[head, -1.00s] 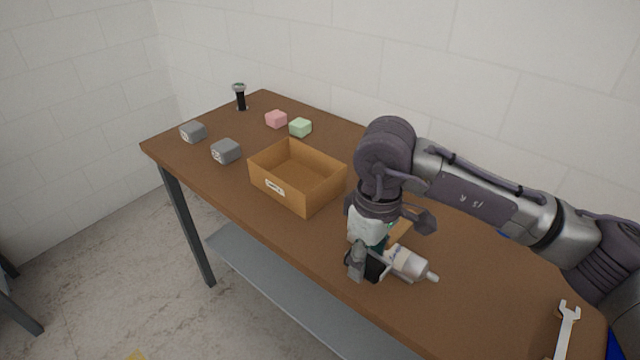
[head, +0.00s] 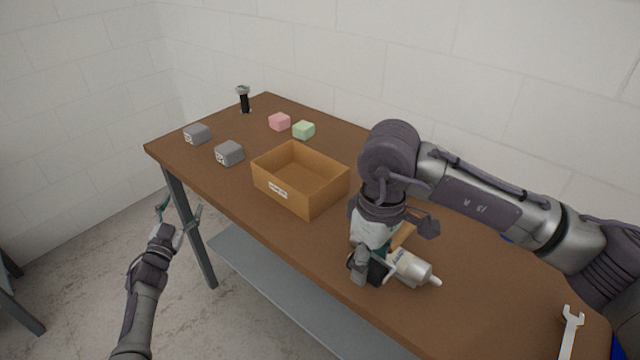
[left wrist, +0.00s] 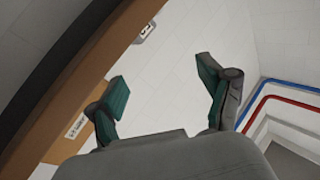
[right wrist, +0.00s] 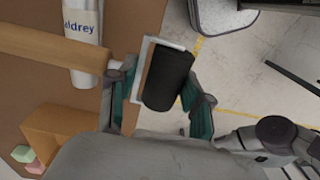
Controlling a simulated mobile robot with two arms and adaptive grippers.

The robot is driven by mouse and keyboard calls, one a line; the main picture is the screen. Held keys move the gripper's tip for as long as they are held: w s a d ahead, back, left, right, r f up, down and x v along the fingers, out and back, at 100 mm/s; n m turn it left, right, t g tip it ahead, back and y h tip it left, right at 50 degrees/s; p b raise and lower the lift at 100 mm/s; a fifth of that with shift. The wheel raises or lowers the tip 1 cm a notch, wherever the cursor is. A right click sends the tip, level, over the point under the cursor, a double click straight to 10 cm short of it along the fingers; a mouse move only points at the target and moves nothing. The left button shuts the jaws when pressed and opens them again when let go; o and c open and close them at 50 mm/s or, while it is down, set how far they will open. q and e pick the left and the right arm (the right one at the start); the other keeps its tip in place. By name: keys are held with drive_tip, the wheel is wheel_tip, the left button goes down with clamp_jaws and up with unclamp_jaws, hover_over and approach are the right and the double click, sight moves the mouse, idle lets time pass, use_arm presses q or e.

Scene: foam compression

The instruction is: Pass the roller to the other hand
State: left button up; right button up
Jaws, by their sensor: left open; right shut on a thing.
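The roller has a black cylinder (right wrist: 168,78) in a pale metal frame and a wooden handle (right wrist: 50,45); in the head view its handle (head: 402,236) shows beside my right gripper. My right gripper (head: 370,268) is shut on the roller at its cylinder and frame, over the table's front edge; the fingers (right wrist: 160,100) show either side of it in the right wrist view. My left gripper (head: 180,212) is open and empty, in front of the table's left end and well apart from the roller. Its two spread fingers (left wrist: 163,85) show in the left wrist view.
A white tube (head: 413,270) lies close beside the roller. An open brown box (head: 283,195) stands mid-table. Grey blocks (head: 229,153), a pink block (head: 280,121), a green block (head: 304,130) and a black-and-silver object (head: 244,100) are farther left. A wrench (head: 570,330) lies right.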

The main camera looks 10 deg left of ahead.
use_arm(q)
drive_tip(key=w+d+r+m+t+h, duration=0.1)
drive_tip(key=w+d+r+m+h, duration=0.3)
drive_tip(key=r, duration=0.6)
drive_tip(key=s+r+m+t+h, duration=0.15)
drive_tip(key=r+h, duration=0.35)
drive_tip(key=r, duration=0.5)
drive_tip(key=d+r+m+g+h, duration=0.6)
drive_tip(key=d+g, duration=0.1)
drive_tip(key=d, duration=0.4)
drive_tip(key=d+r+m+g+h, duration=0.55)
drive_tip(key=d+m+g, duration=0.2)
drive_tip(key=d, duration=0.35)
drive_tip(key=s+d+m+g+y, duration=0.1)
drive_tip(key=s+d+m+g, duration=0.1)
drive_tip(key=s+d+g, duration=0.45)
drive_tip(key=g+y, duration=0.7)
drive_tip(key=y, duration=0.5)
approach(379, 273)
drive_tip(key=w+a, duration=0.5)
drive_tip(key=x, duration=1)
drive_tip(key=shift+s+d, duration=0.3)
drive_tip(key=shift+d, duration=0.1)
drive_tip(key=shift+f, duration=0.1)
